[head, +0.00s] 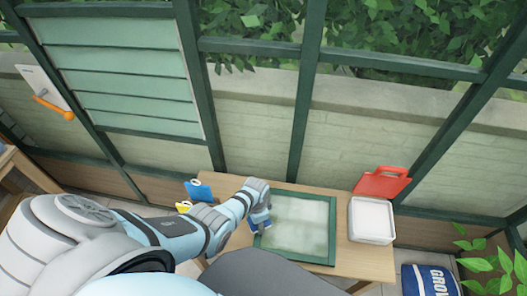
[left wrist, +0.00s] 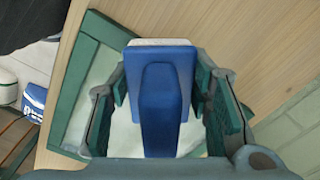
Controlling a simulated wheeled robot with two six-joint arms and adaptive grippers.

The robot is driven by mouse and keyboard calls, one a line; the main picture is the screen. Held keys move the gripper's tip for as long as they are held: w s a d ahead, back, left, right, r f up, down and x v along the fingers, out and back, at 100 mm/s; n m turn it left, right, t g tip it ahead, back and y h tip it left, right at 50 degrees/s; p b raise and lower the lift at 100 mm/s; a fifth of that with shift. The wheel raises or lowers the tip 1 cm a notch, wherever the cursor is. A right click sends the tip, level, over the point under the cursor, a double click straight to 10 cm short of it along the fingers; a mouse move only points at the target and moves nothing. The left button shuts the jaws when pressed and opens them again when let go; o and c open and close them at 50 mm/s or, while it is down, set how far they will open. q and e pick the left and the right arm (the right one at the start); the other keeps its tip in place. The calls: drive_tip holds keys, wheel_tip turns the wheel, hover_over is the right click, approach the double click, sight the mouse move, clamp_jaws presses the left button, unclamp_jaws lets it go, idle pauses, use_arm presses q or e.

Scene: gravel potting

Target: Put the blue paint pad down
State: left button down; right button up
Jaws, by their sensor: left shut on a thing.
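My left gripper (head: 259,219) is over the left side of the green-framed pane (head: 300,222) on the wooden table. It is shut on the blue paint pad (left wrist: 163,105), which has a blue handle and a pale edge. In the left wrist view the pad sits between the two green fingers, with the pane (left wrist: 75,85) behind it. In the head view the pad is small and partly hidden by the gripper. I cannot tell whether it touches the pane or its frame. My right gripper is not in view.
A white tray (head: 372,221) stands on the table right of the pane, with a red item (head: 382,182) behind it. A blue item (head: 201,191) and a yellow item (head: 183,207) are at the left. Bare wood (left wrist: 225,35) shows beside the frame. A blue bag (head: 428,281) is at the lower right.

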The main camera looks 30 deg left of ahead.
use_arm(q)
drive_tip(key=shift+s+f, duration=0.2)
drive_tip(key=shift+s, duration=0.1)
drive_tip(key=shift+s+a+f, duration=0.3)
drive_tip(key=shift+s+a, duration=0.2)
drive_tip(key=shift+a, duration=0.1)
drive_tip(key=shift+s+a+f, duration=0.25)
drive_tip(key=shift+s+a, duration=0.2)
drive_tip(key=shift+a, duration=0.1)
drive_tip(key=shift+a+r, duration=0.15)
drive_tip(key=shift+a, duration=0.95)
drive_tip(key=a+r, duration=0.1)
drive_tip(key=a, duration=0.1)
drive_tip(key=w+a+r, duration=0.1)
drive_tip(key=a+r, duration=0.1)
drive_tip(key=shift+a+r+b, duration=0.15)
drive_tip(key=shift+r+b, duration=0.15)
drive_tip(key=shift+b, duration=0.1)
wheel_tip(320, 180, up, 13)
drive_tip(key=s+d+m, duration=0.2)
drive_tip(key=s+m, duration=0.1)
drive_tip(key=m, duration=0.3)
drive_tip(key=shift+m, duration=0.4)
wheel_tip(320, 180, down, 20)
drive_tip(key=b, duration=0.7)
drive_tip(key=shift+a+b, duration=0.15)
drive_tip(key=shift+b, duration=0.2)
drive_tip(key=shift+r, duration=0.2)
drive_tip(key=shift+f, duration=0.1)
